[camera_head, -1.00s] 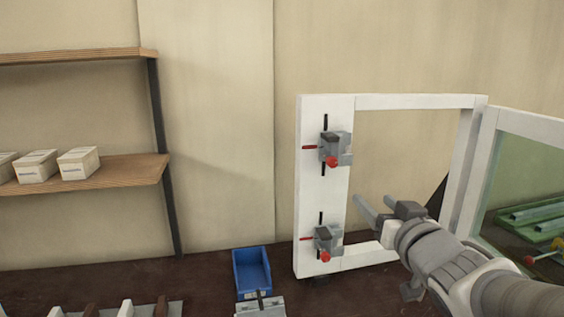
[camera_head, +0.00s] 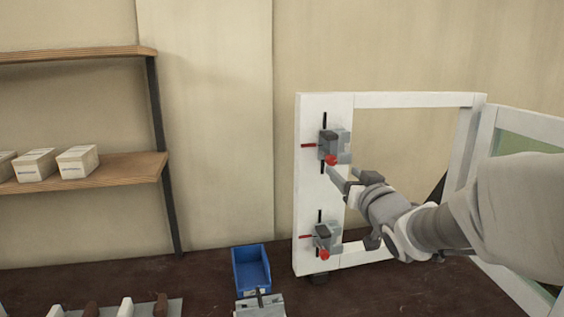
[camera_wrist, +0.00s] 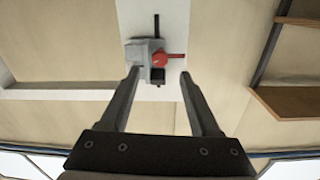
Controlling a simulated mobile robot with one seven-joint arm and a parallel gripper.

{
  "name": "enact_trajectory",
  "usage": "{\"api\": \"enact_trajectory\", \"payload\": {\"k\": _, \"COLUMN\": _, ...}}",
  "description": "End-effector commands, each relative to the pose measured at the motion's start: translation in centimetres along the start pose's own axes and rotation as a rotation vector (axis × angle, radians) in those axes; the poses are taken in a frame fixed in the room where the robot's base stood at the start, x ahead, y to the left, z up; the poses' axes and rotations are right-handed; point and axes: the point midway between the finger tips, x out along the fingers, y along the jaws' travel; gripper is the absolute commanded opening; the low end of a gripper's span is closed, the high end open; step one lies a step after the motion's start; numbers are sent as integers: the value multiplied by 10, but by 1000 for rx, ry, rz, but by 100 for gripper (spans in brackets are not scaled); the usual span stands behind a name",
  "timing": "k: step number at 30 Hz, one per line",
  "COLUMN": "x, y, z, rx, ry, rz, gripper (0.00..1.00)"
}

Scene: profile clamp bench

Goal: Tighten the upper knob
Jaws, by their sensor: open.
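The upper clamp (camera_head: 326,143) is a grey block on the white frame's left post, with a red round knob (camera_head: 331,160) at its lower front. In the wrist view the upper knob (camera_wrist: 160,60) lies just beyond and between my fingertips, with the grey clamp body (camera_wrist: 142,55) beside it. My gripper (camera_head: 345,174) is open, just below and right of the upper knob in the head view. I see no contact with the knob. The lower clamp (camera_head: 326,235), with its own red knob (camera_head: 325,254), sits lower on the same post.
The white frame (camera_head: 415,100) stands upright on a dark bench (camera_head: 400,297), with a second, glazed frame (camera_head: 530,123) at right. A blue bin (camera_head: 251,270) stands left of the post. A shelf (camera_head: 90,178) with several pale boxes is at far left.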

Motion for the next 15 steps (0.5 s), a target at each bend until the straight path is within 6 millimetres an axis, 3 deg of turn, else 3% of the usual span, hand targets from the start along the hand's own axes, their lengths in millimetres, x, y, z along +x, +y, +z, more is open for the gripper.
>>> {"api": "enact_trajectory", "payload": {"k": 6, "x": 38, "y": -1, "z": 0, "rx": 2, "ry": -2, "rz": -2, "gripper": 63}}
{"api": "enact_trajectory", "payload": {"k": 15, "x": 65, "y": 0, "z": 0, "rx": 0, "ry": -1, "rz": -1, "gripper": 63}}
